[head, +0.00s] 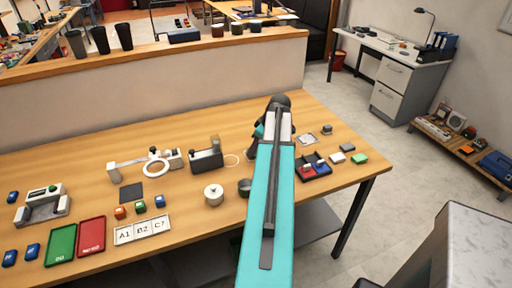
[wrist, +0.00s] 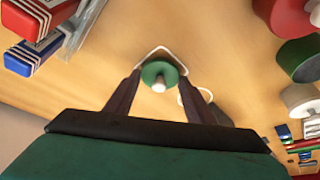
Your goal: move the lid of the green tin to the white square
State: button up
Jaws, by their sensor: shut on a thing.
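In the wrist view, my gripper (wrist: 160,78) is shut on the green lid (wrist: 152,69), a round disc with a pale knob, between its fingertips. A white angular outline, likely part of the white square (wrist: 156,48), shows on the table just behind the lid. I cannot tell whether the lid touches the table. A dark green tin (wrist: 300,60) stands to the right in the wrist view; it appears as a dark open-topped tin (head: 245,187) left of my arm in the head view. My arm hides the lid and most of the gripper in the head view.
A white lidded tin (head: 213,194) stands beside the green tin. Red and blue trays (head: 315,172) lie right of my arm.

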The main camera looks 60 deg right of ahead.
jog(key=shift+f, duration=0.25)
jog(key=shift+f, duration=0.15)
jog(key=o, duration=1)
jog(key=shift+r, duration=0.2)
jog(key=shift+b+v, duration=1.15)
jog(key=shift+v, duration=4.8)
